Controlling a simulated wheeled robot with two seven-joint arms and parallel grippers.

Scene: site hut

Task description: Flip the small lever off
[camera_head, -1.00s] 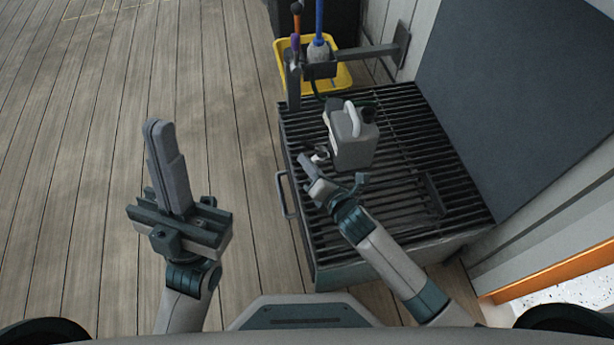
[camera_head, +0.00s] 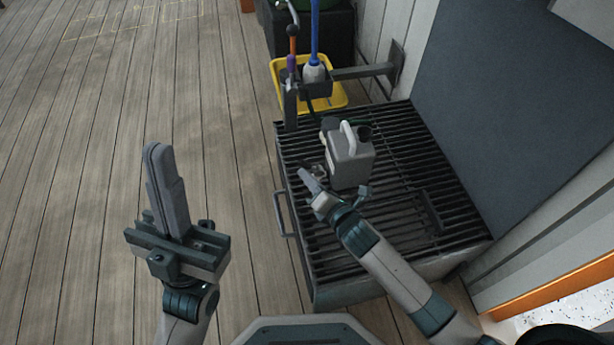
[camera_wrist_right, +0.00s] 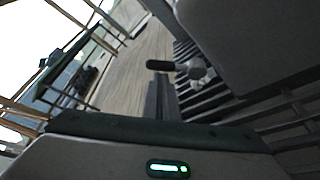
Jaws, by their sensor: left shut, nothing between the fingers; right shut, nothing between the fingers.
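A small dark lever (camera_wrist_right: 160,65) shows in the right wrist view, attached to a pale grey rounded fitting (camera_wrist_right: 196,70). In the head view the fitting (camera_head: 318,169) is small and partly hidden by my right gripper, and I cannot make out the lever there. My right gripper (camera_head: 304,174) is shut and empty beside the fitting. In the right wrist view its closed fingers (camera_wrist_right: 161,92) point at the lever; I cannot tell whether they touch it. My left gripper (camera_head: 153,148) is shut and empty, pointing upward in the picture over the wooden floor, well left of the fitting.
A grey canister (camera_head: 350,168) with a pale handle stands on a dark slatted grate (camera_head: 410,205), close to my right gripper. A yellow tray (camera_head: 335,98) with upright tools is behind. A dark panel (camera_head: 520,110) bounds the right. The plank floor (camera_head: 90,120) at left is clear.

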